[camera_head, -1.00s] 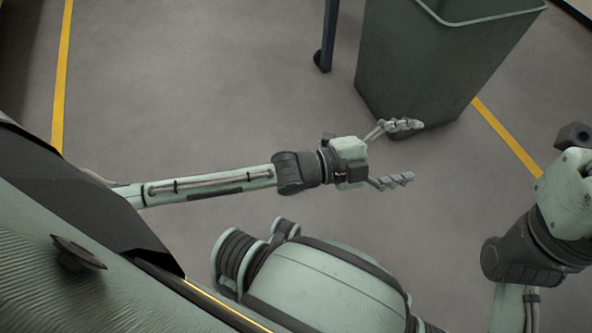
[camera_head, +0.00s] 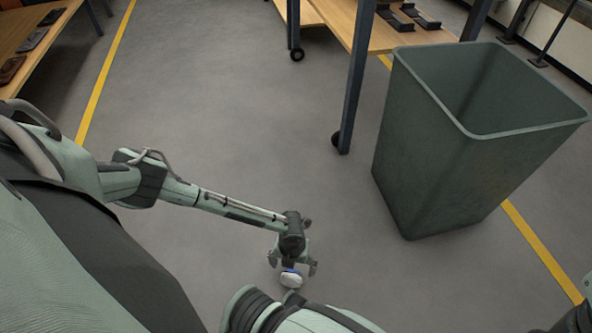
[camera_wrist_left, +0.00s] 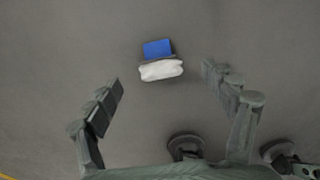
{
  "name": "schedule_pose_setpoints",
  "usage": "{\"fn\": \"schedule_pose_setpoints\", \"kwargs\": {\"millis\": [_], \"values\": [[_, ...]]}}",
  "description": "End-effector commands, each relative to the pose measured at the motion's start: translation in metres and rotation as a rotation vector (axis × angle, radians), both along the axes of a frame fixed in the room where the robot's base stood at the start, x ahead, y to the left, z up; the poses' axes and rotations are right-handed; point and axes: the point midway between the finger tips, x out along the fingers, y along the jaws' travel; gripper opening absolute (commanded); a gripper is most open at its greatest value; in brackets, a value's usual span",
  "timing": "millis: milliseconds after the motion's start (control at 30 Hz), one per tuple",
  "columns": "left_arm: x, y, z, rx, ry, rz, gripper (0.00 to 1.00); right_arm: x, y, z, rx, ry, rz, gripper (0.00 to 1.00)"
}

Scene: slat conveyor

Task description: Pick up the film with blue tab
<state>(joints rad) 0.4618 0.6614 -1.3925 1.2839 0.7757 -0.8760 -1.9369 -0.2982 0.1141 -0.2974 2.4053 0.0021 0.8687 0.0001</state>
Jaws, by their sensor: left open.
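The film with blue tab is a small white bundle (camera_head: 291,281) with a blue part on it, low in the middle of the head view against the grey floor. In the left wrist view its blue tab (camera_wrist_left: 157,48) sits above the crumpled white film (camera_wrist_left: 161,70). My left gripper (camera_head: 292,269) is open, its fingers spread to either side of the film. In the left wrist view my left gripper (camera_wrist_left: 162,80) shows the film near the fingertips, with clear gaps on both sides. The fingers do not visibly touch it.
A tall grey-green bin (camera_head: 440,160) stands on the right. A wooden table on wheels (camera_head: 345,20) with dark items is behind it, and another table (camera_head: 40,50) is at the top left. The floor between them is clear.

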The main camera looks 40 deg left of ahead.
Motion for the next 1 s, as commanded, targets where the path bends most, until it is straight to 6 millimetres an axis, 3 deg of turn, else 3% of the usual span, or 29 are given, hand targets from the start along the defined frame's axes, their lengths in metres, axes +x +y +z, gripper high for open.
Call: {"fn": "schedule_pose_setpoints", "kwargs": {"millis": [333,667,1000], "values": [[-0.001,0.001,-0.051,-0.002,-0.002,0.0,0.82,0.004,0.005,-0.001,-0.044,-0.059,0.002,0.29],[0.0,0.001,-0.058,-0.002,-0.003,0.0,0.82,0.005,0.006,0.003,-0.053,-0.069,0.002,0.29],[0.0,0.001,-0.058,-0.002,-0.003,0.0,0.47,0.005,0.006,0.002,-0.054,-0.068,0.001,0.29]]}}
